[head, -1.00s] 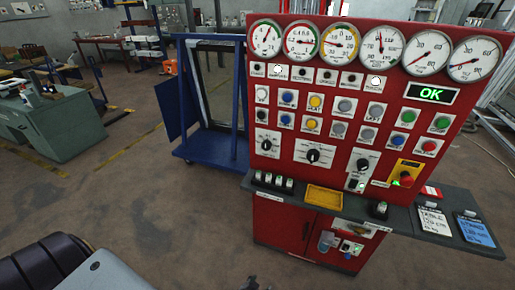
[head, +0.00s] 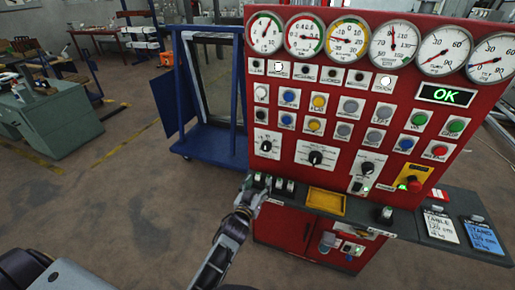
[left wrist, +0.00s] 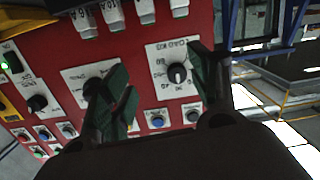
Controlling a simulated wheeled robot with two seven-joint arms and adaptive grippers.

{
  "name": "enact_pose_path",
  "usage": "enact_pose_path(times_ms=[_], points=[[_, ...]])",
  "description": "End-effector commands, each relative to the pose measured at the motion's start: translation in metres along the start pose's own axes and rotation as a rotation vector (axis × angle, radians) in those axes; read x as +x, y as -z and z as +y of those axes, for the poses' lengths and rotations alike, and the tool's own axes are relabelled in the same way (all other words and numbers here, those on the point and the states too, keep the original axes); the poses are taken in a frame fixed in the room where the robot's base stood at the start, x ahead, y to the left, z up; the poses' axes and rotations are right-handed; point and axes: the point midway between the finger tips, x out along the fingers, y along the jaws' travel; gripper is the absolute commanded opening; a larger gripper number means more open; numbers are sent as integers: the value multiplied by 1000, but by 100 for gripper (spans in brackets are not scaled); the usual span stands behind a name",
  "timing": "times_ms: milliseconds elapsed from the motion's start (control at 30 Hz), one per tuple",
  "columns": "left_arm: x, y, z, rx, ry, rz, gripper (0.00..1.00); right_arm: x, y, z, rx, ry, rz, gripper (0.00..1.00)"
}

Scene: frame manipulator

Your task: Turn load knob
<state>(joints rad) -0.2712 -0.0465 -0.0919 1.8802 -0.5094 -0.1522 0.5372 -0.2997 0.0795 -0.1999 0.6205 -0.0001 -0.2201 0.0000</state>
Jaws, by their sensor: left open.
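The load knob (head: 265,146) is a black knob on a white plate, the leftmost of the knobs low on the red panel (head: 330,175). In the left wrist view the load knob (left wrist: 177,73) shows under upside-down lettering, in the gap between my fingers. My left gripper (head: 249,188) is below the load knob in the head view, over the left end of the console ledge. Its dark green fingers (left wrist: 158,75) are spread apart with nothing held. I cannot tell its distance from the panel. My right gripper is not in view.
White rocker switches (head: 280,185) stand on the ledge close to my left gripper. Another black knob (head: 316,157) is right of the load knob. A yellow tray (head: 326,202) lies on the ledge. A blue cart (head: 212,143) stands left of the panel.

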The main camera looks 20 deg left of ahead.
Motion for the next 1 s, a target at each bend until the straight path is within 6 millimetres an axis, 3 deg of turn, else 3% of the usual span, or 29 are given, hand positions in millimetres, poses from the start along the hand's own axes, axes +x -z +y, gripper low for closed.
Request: enact_pose_path(times_ms=[100, 233, 733, 1000], points=[[-2, 36, -1, -9, 5, 60, 61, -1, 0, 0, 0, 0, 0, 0], [-3, 55, -2, -16, 7, 92, 61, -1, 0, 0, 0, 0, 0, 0], [-2, 58, -2, -16, 8, 97, 61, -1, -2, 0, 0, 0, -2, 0], [10, 60, -2, -15, 8, 97, 61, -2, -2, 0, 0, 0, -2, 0]])
